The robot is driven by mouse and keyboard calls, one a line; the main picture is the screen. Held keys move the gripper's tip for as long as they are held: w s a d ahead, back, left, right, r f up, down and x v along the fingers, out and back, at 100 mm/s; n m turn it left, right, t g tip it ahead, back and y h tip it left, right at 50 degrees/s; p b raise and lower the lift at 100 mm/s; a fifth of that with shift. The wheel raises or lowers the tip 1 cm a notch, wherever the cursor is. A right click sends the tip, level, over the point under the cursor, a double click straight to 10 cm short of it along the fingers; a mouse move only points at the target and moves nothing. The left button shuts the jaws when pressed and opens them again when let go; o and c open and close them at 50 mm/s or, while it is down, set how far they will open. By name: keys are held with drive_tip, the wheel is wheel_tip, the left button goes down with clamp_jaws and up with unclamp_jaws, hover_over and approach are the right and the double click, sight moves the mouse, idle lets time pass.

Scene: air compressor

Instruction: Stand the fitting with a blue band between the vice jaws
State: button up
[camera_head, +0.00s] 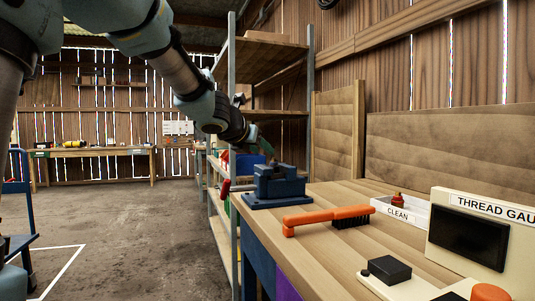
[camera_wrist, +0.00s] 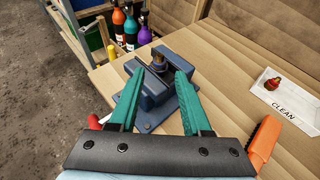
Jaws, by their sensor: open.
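The blue vice (camera_head: 277,184) stands at the near-left corner of the workbench; it also shows in the wrist view (camera_wrist: 152,103). A small brass-and-dark fitting (camera_wrist: 158,64) appears upright between the vice jaws in the wrist view. I cannot make out a blue band on it, and it is not discernible in the head view. My gripper (camera_wrist: 159,76) is open, its two green fingers apart on either side of the vice top, just short of the fitting. In the head view my gripper (camera_head: 266,148) is just above the vice.
A white CLEAN tray (camera_wrist: 292,100) holds a brass fitting with a red band (camera_wrist: 273,83). An orange-handled brush (camera_head: 327,217) lies on the bench (camera_head: 345,192) before the vice. A thread gauge (camera_head: 480,235) stands at right. Several coloured bottles (camera_wrist: 131,28) stand on a shelf beyond.

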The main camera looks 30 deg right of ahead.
drive_tip(key=s+a+f+m+g+y, duration=0.1)
drive_tip(key=s+a+f+m+y, duration=0.15)
drive_tip(key=a+f+m, duration=0.65)
drive_tip(key=s+a+f+m+g+y, duration=0.1)
drive_tip(key=a+f+m+g+y, duration=0.2)
drive_tip(key=a+f, duration=0.6)
drive_tip(key=s+a+f+m+g+y, duration=0.1)
drive_tip(key=s+a+f+m, duration=0.2)
drive_tip(key=a, duration=0.4)
drive_tip(key=s+a+f+m+g+y, duration=0.1)
drive_tip(key=s+a+f+m+y, duration=0.1)
drive_tip(key=s+a+f+m, duration=0.2)
drive_tip(key=s+a+f+m+y, duration=0.2)
drive_tip(key=s+a+f+m, duration=0.2)
drive_tip(key=a+m, duration=0.3)
drive_tip(key=a, duration=0.3)
drive_tip(key=shift+s+m+g+p, duration=0.3)
drive_tip(key=shift+s+m+g, duration=0.1)
drive_tip(key=shift+a, duration=0.1)
wheel_tip(320, 180, up, 15)
drive_tip(key=p, duration=1.5)
drive_tip(key=shift+r, duration=0.15)
